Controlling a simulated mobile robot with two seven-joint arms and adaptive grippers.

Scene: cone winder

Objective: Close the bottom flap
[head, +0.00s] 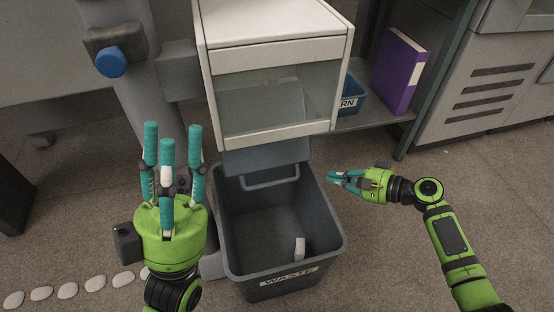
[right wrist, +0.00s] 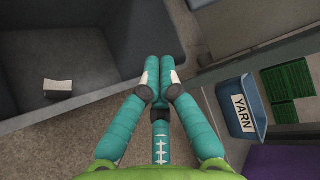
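The bottom flap (head: 268,155) is a grey panel under the white box (head: 270,50). It hangs open and slopes down over the back of the waste bin. A grey U-shaped bar (head: 271,184) shows at its lower edge; I cannot tell whether it belongs to the flap or the bin. My left gripper (head: 172,138) is open and empty, fingers pointing up, left of the flap and apart from it. My right gripper (head: 336,178) is right of the flap, beside the bin and touching nothing. Its fingers are together and empty, as the right wrist view (right wrist: 157,70) shows.
The grey waste bin (head: 328,215) stands below the box with a small white block (head: 299,247) inside, also in the right wrist view (right wrist: 57,89). A blue yarn bin (head: 352,93) and purple binder (head: 399,70) sit on a shelf at right. White stones (head: 68,290) lie at lower left.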

